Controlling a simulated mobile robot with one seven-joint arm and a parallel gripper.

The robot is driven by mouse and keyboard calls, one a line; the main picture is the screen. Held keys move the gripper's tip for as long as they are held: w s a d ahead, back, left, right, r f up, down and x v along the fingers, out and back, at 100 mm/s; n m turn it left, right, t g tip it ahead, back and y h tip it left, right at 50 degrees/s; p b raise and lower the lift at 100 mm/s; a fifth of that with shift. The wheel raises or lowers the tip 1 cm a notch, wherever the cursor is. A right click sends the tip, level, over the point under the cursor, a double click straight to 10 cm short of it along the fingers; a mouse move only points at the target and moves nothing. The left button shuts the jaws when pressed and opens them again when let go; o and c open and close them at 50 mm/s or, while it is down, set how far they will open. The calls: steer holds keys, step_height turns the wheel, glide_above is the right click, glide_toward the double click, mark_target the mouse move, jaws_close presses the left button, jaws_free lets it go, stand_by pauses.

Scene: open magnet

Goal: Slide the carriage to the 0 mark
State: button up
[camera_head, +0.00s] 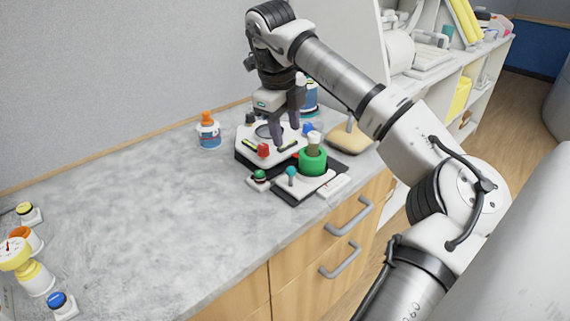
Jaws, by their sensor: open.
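A white apparatus with a dark base (243,155) stands on the grey counter, with a red block (264,150) at its front and a blue block (307,129) at its right. Beside it, a green ring-shaped part (313,163) holds a pale-topped piece (313,138). A white plate (316,184) on a dark base carries a teal knob (291,172). I cannot tell which part is the carriage, and no 0 mark is readable. My gripper (288,140) is open, pointing down over the white apparatus and partly hiding it. Contact cannot be told.
An orange-capped bottle (208,132) stands left of the apparatus, and a blue bottle (310,95) behind it. A green button (260,176) sits in front. A yellow gauge (17,254) and several small knobbed items stand at the far left. The counter's middle (140,210) is clear.

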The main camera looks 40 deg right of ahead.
mark_target(291, 168)
steer(key=f, duration=0.3)
steer(key=d+f+p, duration=0.1)
steer(key=f, duration=0.3)
steer(key=d+f+p, duration=0.1)
steer(key=f, duration=0.3)
steer(key=shift+w+f, duration=0.25)
steer(key=shift+w, duration=0.1)
steer(key=shift+c, duration=0.2)
jaws_close()
